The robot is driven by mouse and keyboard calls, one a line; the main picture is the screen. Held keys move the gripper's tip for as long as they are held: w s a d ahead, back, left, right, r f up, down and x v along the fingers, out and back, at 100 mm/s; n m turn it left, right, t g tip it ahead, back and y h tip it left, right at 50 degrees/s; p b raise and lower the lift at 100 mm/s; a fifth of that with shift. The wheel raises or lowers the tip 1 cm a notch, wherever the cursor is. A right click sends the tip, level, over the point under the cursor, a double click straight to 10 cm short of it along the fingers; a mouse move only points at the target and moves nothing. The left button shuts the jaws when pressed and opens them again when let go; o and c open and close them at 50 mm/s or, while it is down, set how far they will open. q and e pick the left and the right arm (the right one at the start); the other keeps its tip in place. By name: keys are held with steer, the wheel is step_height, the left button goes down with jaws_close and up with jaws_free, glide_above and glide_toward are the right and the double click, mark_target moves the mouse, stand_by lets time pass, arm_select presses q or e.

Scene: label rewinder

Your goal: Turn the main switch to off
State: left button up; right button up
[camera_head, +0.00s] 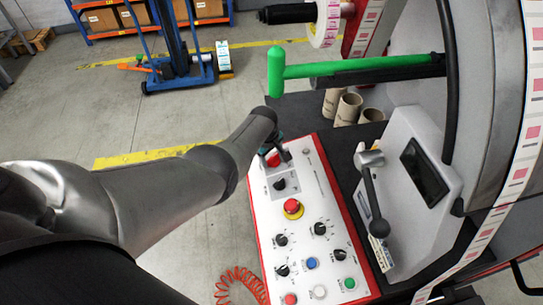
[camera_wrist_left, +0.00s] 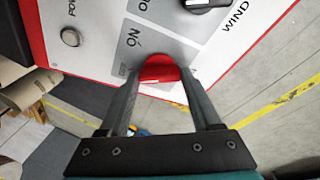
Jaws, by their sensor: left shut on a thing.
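The main switch is a red knob (camera_wrist_left: 160,70) on a grey plate marked ON, at the far end of the white control panel (camera_head: 328,205) with a red border. My left gripper (camera_wrist_left: 160,82) has a finger on each side of the red knob and is shut on it. In the head view my left gripper (camera_head: 274,157) reaches down to the panel's far end, where the arm and fingers partly hide the red switch. The exact angle of the knob is hard to tell. My right gripper is not in view.
A red and yellow emergency stop (camera_head: 292,208), black knobs and coloured buttons fill the nearer panel. A green bar (camera_head: 350,68) and a grey machine housing with a dark screen (camera_head: 424,172) stand to the right. Cardboard cores (camera_head: 348,108) stand behind the panel. Open floor lies left.

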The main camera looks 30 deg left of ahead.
mark_target(270, 162)
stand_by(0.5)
arm_select(q)
steer(key=o, duration=1.4)
steer(key=p+v, duration=0.4)
steer(key=v, duration=0.1)
steer(key=shift+r+p, duration=0.3)
steer(key=shift+p, duration=0.05)
steer(key=shift+p+v, duration=0.45)
steer(key=shift+v, duration=0.5)
